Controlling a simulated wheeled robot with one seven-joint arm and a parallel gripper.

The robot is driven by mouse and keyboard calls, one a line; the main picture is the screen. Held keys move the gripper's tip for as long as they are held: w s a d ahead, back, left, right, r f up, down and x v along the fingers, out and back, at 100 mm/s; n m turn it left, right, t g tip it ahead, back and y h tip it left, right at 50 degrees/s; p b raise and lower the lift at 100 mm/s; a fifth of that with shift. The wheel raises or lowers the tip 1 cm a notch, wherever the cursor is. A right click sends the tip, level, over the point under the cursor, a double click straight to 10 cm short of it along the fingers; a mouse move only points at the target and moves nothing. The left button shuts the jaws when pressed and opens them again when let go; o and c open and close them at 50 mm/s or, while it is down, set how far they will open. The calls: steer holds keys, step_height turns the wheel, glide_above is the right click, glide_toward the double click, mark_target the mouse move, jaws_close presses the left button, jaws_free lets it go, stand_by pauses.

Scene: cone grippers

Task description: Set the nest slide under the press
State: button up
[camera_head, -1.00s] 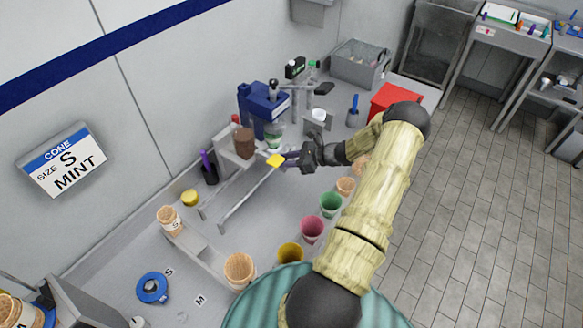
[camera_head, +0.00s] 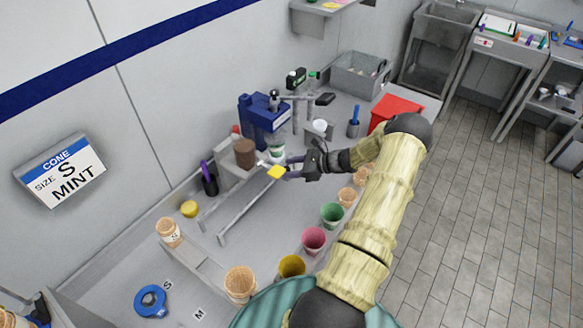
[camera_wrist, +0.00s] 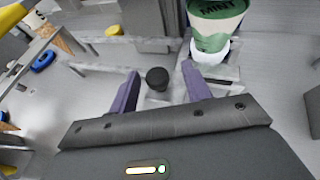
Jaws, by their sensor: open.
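The blue press (camera_head: 262,115) stands at the back of the bench. A green MINT tub (camera_head: 277,150) is in front of it; in the wrist view the tub (camera_wrist: 214,25) sits on a white round base. A black round knob (camera_wrist: 157,78), perhaps the nest slide's handle, shows between my purple fingers. My gripper (camera_wrist: 160,72) is open around the knob's sides, with gaps; I cannot tell whether it touches. In the head view my gripper (camera_head: 291,167) is at the right of the rails, by a yellow tab (camera_head: 276,172). The slide's body is mostly hidden.
Grey rails (camera_head: 245,208) run toward the lower left. A brown cylinder (camera_head: 245,152) stands left of the press. Pink (camera_head: 313,240), green (camera_head: 332,214) and yellow (camera_head: 291,267) cups line the front edge. A red box (camera_head: 396,112) is at the right.

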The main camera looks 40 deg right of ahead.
steer(key=b+v, duration=0.5)
steer(key=v, duration=1.2)
steer(key=shift+s+d+r, duration=0.1)
steer(key=shift+s+d, duration=0.05)
